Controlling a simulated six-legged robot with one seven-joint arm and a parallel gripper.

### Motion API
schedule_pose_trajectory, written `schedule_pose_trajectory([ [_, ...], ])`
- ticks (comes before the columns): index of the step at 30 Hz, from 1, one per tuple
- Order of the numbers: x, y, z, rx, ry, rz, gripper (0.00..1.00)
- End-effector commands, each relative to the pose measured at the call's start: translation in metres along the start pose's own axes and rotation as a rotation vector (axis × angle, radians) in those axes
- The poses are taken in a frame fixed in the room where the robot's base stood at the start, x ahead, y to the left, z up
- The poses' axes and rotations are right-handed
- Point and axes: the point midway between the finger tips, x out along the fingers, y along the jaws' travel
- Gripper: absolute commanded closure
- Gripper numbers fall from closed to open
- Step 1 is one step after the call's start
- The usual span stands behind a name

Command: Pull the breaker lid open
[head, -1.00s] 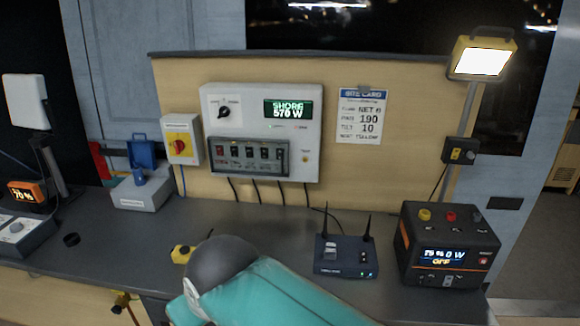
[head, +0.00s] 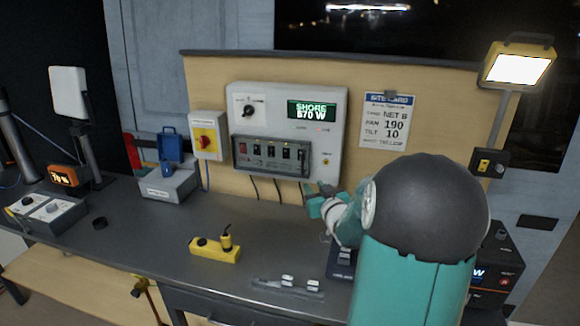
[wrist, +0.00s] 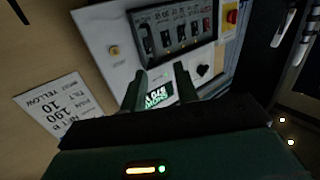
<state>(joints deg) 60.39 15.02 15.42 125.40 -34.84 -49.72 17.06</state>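The breaker lid (head: 270,168) is a dark-framed, see-through cover low on the white panel box (head: 331,118). It looks shut over a row of breaker switches. In the wrist view the lid (wrist: 172,38) shows turned over, beyond my fingers. My gripper (head: 313,194) is just below and right of the lid's lower right corner in the head view, partly hidden by my forearm. In the wrist view my gripper (wrist: 160,82) has its two fingers apart with nothing between them. The fingers overlap the panel's green display (wrist: 157,96) and appear clear of the lid.
A red rotary switch box (head: 207,138) is left of the panel, and a site card (head: 387,120) is right. Cables hang below the panel. A yellow device (head: 215,250) sits on the dark bench (head: 130,232). My arm covers much of the bench's right side.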

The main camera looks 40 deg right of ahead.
Motion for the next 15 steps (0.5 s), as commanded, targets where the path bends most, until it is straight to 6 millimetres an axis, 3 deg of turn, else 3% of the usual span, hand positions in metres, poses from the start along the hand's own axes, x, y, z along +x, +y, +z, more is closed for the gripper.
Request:
schedule_pose_trajectory([
  [3, -0.001, 0.017, 0.004, 0.024, 0.050, -0.007, 0.70],
  [8, 0.008, 0.020, 0.003, 0.029, 0.064, -0.012, 0.70],
  [15, 0.050, 0.020, 0.001, 0.030, 0.063, -0.012, 0.70],
])
